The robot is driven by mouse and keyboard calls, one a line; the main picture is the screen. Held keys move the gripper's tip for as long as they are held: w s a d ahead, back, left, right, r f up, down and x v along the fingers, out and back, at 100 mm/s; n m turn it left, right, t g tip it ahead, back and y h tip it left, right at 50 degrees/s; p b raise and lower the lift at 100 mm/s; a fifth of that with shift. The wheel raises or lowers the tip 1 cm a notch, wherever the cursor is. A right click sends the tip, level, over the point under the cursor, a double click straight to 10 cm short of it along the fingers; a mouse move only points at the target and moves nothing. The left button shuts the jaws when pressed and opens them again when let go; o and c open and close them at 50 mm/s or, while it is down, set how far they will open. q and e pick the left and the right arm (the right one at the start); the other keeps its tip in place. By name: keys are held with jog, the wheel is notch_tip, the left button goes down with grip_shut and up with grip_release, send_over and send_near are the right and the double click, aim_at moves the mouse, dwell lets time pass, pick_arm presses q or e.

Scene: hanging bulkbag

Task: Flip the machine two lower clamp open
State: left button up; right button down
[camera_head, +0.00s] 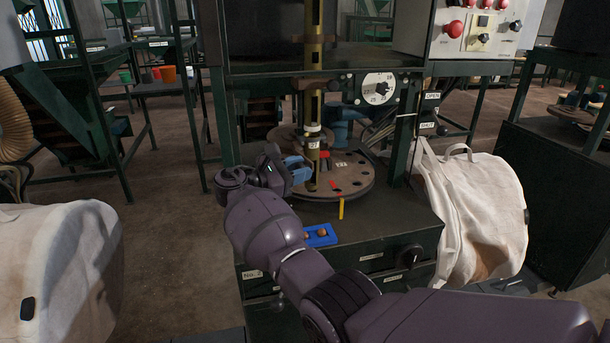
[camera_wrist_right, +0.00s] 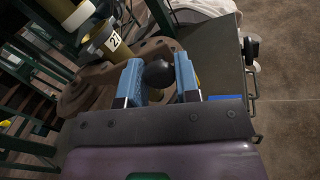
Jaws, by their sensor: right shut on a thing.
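Machine two, with a "No. 2" label (camera_head: 252,274), stands in front of me. Its brass-coloured upright tube (camera_head: 313,95) carries a collar tagged 2 (camera_head: 313,145), which also shows in the wrist view (camera_wrist_right: 112,42). The tube stands over a round brown plate (camera_head: 358,187). My right gripper (camera_head: 300,170) is at the left of the tube's lower end. In the wrist view, its blue fingers (camera_wrist_right: 158,84) are shut on a round black knob (camera_wrist_right: 158,73). What the knob joins to is hidden, so the clamp's position cannot be told. My left gripper is out of view.
A white bag (camera_head: 478,215) hangs at the machine's right side; another (camera_head: 65,265) is at lower left. A blue tray (camera_head: 321,236) with brown balls sits on the machine's front ledge. A yellow pointer (camera_head: 341,208) and a dark knob (camera_head: 411,255) are near the front.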

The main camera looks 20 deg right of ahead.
jog(key=shift+f, duration=0.1)
dwell(0.5)
jog(key=c, duration=0.8)
grip_release()
